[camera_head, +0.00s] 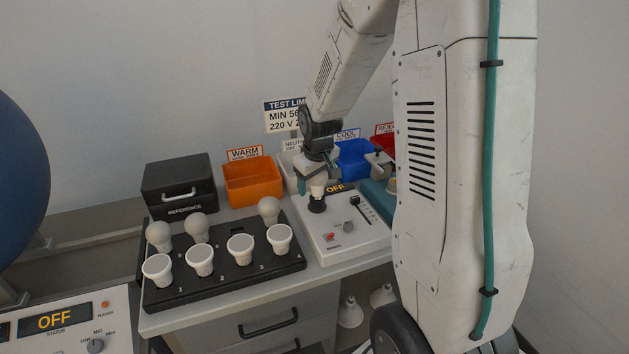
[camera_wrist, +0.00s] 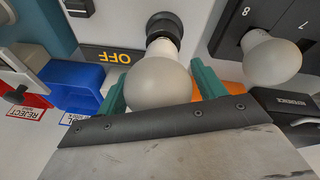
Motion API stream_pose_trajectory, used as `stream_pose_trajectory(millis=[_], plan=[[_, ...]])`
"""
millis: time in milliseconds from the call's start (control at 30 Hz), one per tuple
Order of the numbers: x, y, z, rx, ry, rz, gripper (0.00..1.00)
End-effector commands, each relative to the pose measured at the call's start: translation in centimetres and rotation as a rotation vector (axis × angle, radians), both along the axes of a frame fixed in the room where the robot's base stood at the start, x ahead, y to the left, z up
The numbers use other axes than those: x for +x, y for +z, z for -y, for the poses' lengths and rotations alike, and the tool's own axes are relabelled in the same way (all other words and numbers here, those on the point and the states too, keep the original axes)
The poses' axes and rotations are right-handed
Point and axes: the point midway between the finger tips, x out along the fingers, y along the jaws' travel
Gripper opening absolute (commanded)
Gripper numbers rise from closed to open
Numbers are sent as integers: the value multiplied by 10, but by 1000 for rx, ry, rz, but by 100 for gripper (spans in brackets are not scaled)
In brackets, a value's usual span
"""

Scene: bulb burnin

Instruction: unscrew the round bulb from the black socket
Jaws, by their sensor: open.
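The round bulb (camera_wrist: 158,84) is frosted white and sits in the black socket (camera_wrist: 166,27) on the white test box (camera_head: 348,246). In the head view a pale part of the bulb (camera_head: 317,189) shows just above the socket (camera_head: 317,206). My gripper (camera_wrist: 162,90) is open, with one teal finger on each side of the bulb. In the head view my gripper (camera_head: 314,172) points down over the socket. I cannot tell whether the fingers touch the bulb.
A black rack (camera_head: 232,274) left of the test box holds several bulbs. An orange WARM bin (camera_head: 253,181), a blue bin (camera_head: 354,160), a red bin (camera_head: 385,142) and a black REFERENCE box (camera_head: 180,185) stand behind. The test box display (camera_head: 336,188) reads OFF.

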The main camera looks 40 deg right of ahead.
Motion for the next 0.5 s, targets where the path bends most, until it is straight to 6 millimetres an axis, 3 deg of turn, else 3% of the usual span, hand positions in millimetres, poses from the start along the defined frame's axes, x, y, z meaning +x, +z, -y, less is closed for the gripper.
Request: stream_pose_trajectory(millis=[233,267,400,500], plan=[[0,0,0,0,-1,0,69],[0,0,0,0,-1,0,66],[0,0,0,0,0,0,30],[0,0,0,1,0,0,30]])
